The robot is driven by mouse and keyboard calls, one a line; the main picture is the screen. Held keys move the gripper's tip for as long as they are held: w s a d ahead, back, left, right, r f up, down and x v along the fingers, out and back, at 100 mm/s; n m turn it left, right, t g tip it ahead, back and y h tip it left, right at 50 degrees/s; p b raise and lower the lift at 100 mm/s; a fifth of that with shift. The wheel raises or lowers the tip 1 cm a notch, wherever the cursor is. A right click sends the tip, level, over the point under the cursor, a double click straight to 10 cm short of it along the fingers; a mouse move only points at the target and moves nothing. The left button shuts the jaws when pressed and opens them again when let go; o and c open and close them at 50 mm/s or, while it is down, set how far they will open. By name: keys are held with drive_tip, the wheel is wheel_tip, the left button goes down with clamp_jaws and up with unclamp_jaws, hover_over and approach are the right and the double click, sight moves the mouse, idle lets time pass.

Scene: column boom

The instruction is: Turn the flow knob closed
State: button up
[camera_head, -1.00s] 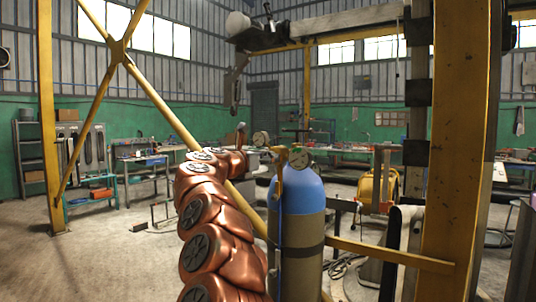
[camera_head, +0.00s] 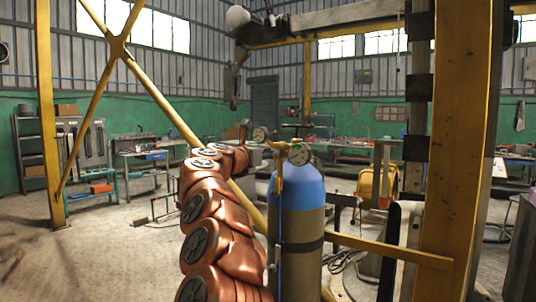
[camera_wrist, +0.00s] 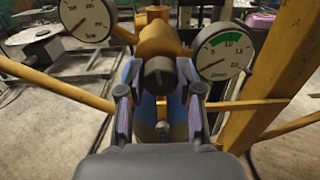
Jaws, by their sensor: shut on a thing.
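The flow knob (camera_wrist: 159,76) is a dark, round, slotted knob at the front of a brass regulator (camera_wrist: 160,42), seen in the middle of the wrist view. My gripper (camera_wrist: 160,90) has one finger on each side of the knob and is shut on it. The regulator sits on a gas cylinder with a blue top (camera_head: 300,188) and grey-tan body. Two white dial gauges stand at the regulator, one upper left (camera_wrist: 86,18) and one right (camera_wrist: 223,54) with a green band. In the head view my copper arm reaches up beside the cylinder; the knob cannot be made out there.
A thick yellow column (camera_head: 462,150) stands close to the right of the cylinder, and a yellow bar (camera_head: 390,250) runs low behind it. A diagonal yellow brace (camera_head: 160,88) crosses at left. Workbenches (camera_head: 145,160) line the back. Open floor (camera_head: 110,255) lies at left.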

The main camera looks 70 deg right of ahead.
clamp_jaws()
drive_tip(key=n, duration=0.3)
drive_tip(key=n+p, duration=0.1)
drive_tip(key=n, duration=0.3)
drive_tip(key=shift+r+p, duration=0.1)
drive_tip(key=shift+p, duration=0.25)
drive_tip(key=n+p, duration=0.2)
drive_tip(key=n, duration=0.4)
drive_tip(key=shift+w+p, duration=0.1)
drive_tip(key=shift+p, duration=0.2)
drive_tip(key=shift+n+p, duration=0.8)
drive_tip(key=shift+n, duration=0.8)
